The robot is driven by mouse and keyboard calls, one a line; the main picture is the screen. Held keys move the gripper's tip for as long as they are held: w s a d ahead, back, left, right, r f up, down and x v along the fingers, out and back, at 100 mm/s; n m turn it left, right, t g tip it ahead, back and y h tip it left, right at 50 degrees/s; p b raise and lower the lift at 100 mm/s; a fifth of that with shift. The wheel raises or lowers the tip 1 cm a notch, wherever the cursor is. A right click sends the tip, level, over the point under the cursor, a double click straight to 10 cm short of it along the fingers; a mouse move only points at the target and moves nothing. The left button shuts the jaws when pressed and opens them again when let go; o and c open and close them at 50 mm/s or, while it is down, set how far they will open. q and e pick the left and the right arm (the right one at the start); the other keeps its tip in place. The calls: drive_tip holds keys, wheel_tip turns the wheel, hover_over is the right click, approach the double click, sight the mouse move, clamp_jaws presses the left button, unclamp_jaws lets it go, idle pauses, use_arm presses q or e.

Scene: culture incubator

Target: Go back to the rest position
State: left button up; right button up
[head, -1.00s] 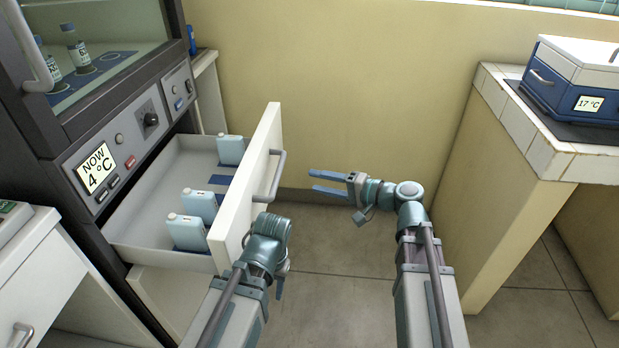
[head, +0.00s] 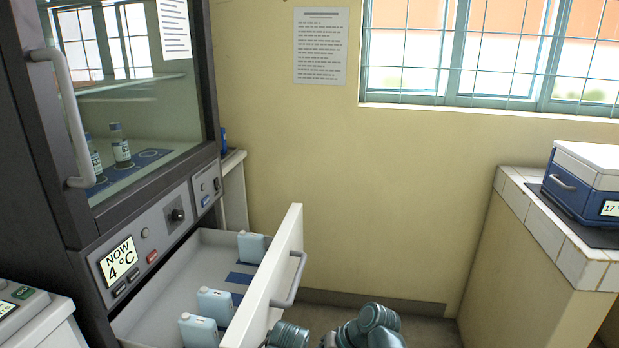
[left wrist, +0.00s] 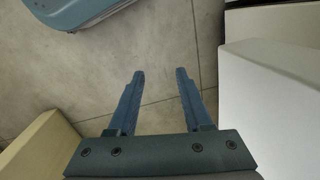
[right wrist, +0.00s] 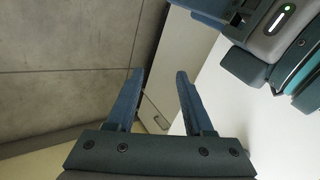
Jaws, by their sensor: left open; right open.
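My left gripper (left wrist: 158,90) is open and empty in the left wrist view, with tiled floor behind its fingers. My right gripper (right wrist: 158,85) is open and empty in the right wrist view, with floor and a pale panel beyond it. In the head view only parts of my arms show at the bottom edge, and the fingertips are out of frame. The drawer (head: 290,262) of the incubator (head: 150,238) is pulled open, with light-blue bottles (head: 251,247) inside. Neither gripper touches the drawer handle (head: 292,282) in view.
The glass door (head: 160,110) above is shut, with vials (head: 120,146) behind it. A tiled counter (head: 540,220) at right carries a blue and white box (head: 585,182). A white cabinet (head: 45,325) stands at lower left. Floor between drawer and counter looks clear.

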drive_tip(key=s+d+f+n+g+h+p, duration=0.1)
drive_tip(key=s+d+f+n+g+h, duration=0.25)
drive_tip(key=s+h, duration=0.5)
use_arm(q)
wheel_tip(320, 180, up, 33)
drive_tip(key=p, duration=3.2)
drive_tip(key=shift+d+r, duration=0.15)
drive_tip(key=shift+r, duration=0.05)
use_arm(e)
wheel_tip(320, 180, up, 33)
drive_tip(key=w+d+t, duration=0.1)
drive_tip(key=t, duration=0.1)
drive_tip(key=shift+d+f, duration=0.15)
drive_tip(key=shift+d, duration=0.05)
drive_tip(key=shift+a, duration=0.1)
